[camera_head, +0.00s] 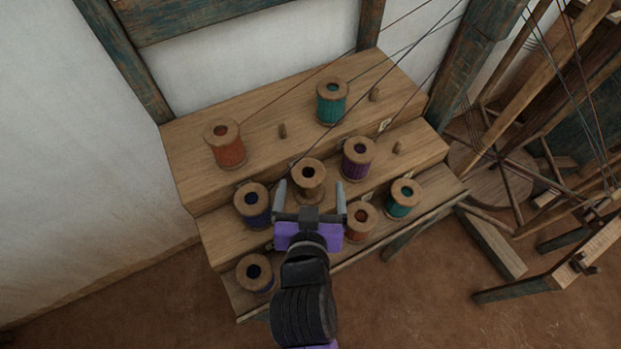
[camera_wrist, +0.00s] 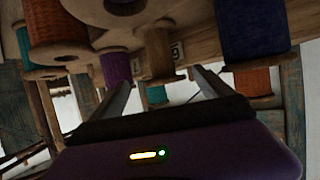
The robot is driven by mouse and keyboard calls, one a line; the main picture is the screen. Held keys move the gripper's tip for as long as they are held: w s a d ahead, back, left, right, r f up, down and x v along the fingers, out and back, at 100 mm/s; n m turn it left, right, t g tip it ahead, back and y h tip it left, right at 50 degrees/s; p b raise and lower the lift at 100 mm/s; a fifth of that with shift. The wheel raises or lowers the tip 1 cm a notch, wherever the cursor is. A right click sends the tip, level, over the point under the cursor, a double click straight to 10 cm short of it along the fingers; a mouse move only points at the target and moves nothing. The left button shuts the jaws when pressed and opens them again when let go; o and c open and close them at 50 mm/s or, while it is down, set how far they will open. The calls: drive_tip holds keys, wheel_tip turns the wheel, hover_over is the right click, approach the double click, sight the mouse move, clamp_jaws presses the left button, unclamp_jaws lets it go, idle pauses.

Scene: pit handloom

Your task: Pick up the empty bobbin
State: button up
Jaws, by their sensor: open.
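The empty bobbin (camera_head: 309,183) is bare wood with no thread. It stands upright on the middle step of the wooden rack. In the wrist view the bare bobbin (camera_wrist: 157,48) shows ahead, between the finger directions. My gripper (camera_head: 311,192) is open, at the front of the bobbin, with one finger toward each side of it in the head view. The wrist view shows both fingers apart (camera_wrist: 161,82) with nothing held. Whether either finger touches the bobbin cannot be told.
The stepped rack (camera_head: 190,140) holds several thread-wound bobbins. A purple one (camera_head: 357,160) stands right of the empty bobbin, a dark blue one (camera_head: 252,205) left, an orange one (camera_head: 360,222) front right. Threads run above the rack from an orange bobbin (camera_head: 225,146) and others.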

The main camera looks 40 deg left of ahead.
sight(308, 181)
drive_tip(key=x, duration=0.2)
drive_tip(key=p+x, duration=0.1)
drive_tip(key=x, duration=0.1)
drive_tip(key=shift+w+a, duration=0.15)
drive_tip(key=shift+a, duration=0.4)
drive_tip(key=c, duration=1.5)
